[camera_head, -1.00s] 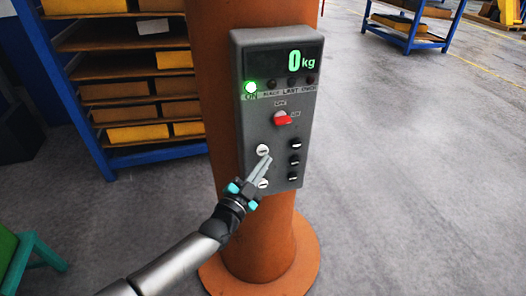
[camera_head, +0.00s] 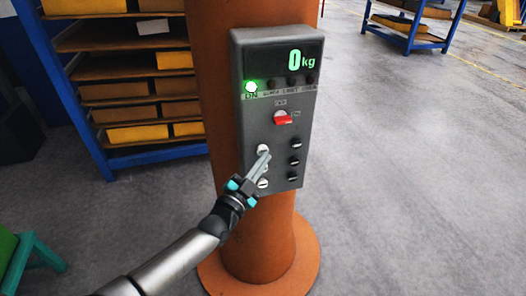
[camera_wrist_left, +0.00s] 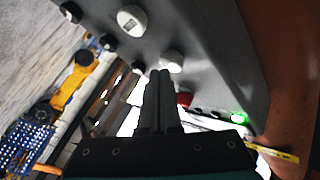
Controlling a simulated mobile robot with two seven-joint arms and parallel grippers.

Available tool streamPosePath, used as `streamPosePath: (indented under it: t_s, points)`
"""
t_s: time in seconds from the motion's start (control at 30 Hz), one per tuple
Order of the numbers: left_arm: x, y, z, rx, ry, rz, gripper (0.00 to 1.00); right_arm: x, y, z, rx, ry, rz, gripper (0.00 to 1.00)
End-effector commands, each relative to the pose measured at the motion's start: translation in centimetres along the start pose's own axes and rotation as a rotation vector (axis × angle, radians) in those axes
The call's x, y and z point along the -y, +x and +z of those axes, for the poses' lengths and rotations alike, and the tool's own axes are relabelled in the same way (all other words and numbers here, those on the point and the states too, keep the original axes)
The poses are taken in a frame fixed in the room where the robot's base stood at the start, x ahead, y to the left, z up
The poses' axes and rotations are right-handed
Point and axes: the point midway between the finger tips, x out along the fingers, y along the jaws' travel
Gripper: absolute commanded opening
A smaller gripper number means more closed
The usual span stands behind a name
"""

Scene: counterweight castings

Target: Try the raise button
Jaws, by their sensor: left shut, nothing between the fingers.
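The grey control box (camera_head: 278,110) is fixed to an orange column. Its display reads 0 kg and a green lamp (camera_head: 250,87) is lit. A red switch (camera_head: 283,118) sits below the lamps. White buttons run down the left and black buttons (camera_head: 295,143) down the right; their labels are too small to read. My left gripper (camera_head: 265,153) is shut and empty, its tips at the top white button (camera_head: 262,148). In the left wrist view the shut fingertips (camera_wrist_left: 160,73) are just beside that white button (camera_wrist_left: 172,60); I cannot tell whether they touch it. My right gripper is out of view.
A blue rack (camera_head: 150,157) with yellow and brown castings stands behind on the left. Another blue rack (camera_head: 405,33) is far back at the right. A green object (camera_head: 35,250) is at the lower left. The grey floor right of the column is clear.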

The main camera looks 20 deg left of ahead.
Motion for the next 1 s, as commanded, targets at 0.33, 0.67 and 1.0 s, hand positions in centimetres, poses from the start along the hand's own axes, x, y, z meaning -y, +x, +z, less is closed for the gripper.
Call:
streamPosePath:
  t_s: [0.33,0.67,1.0]
  points:
    - [0.15,0.22,0.18,0.000,0.002,0.000,0.00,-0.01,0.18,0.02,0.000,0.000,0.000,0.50]
    - [0.37,0.51,0.38,0.000,0.001,0.000,0.00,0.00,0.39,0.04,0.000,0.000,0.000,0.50]
    - [0.52,0.66,0.50,0.000,0.001,0.000,0.00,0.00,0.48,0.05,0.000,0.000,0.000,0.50]
